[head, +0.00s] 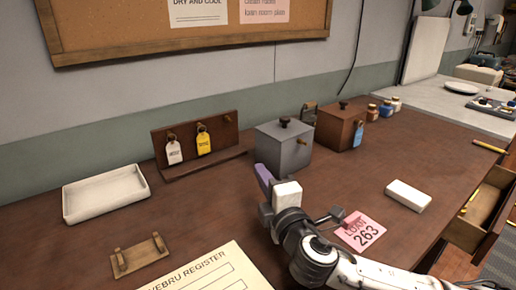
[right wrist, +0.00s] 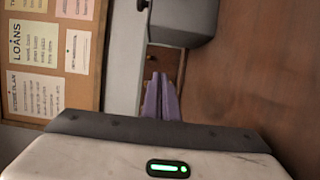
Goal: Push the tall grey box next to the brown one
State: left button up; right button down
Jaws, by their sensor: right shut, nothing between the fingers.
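The tall grey box (head: 285,150) has a dark knob on its lid and stands on the wooden counter in the head view. It also shows in the right wrist view (right wrist: 185,20) at the top. The brown box (head: 340,127), with a knob on top and a blue tag on its side, stands to the right of the grey box with a small gap. My right gripper (head: 264,176) is in front of the grey box, toward its left side, with purple fingers shut and empty. The fingers also show in the right wrist view (right wrist: 161,97). Whether they touch the box is unclear. My left gripper is not in view.
A key rack (head: 202,147) with two tags stands left of the grey box. A white tray (head: 105,193), a wooden holder (head: 140,255) and a register (head: 205,272) lie at left. Small jars (head: 385,108) stand beyond the brown box. A white block (head: 408,195) and pink card (head: 361,232) lie at right.

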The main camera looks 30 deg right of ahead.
aim_at(264, 151)
jog(key=w, duration=0.3)
jog(key=w+d, duration=0.1)
jog(key=w, duration=0.4)
jog(key=shift+w+d, duration=0.2)
jog(key=shift+w, duration=0.1)
jog(key=d, duration=0.3)
jog(key=shift+w+d, duration=0.15)
jog(key=shift+w, duration=0.25)
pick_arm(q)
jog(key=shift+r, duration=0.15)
pick_arm(e)
jog(key=shift+d, duration=0.4)
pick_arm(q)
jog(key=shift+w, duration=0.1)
pick_arm(e)
jog(key=shift+w, duration=0.15)
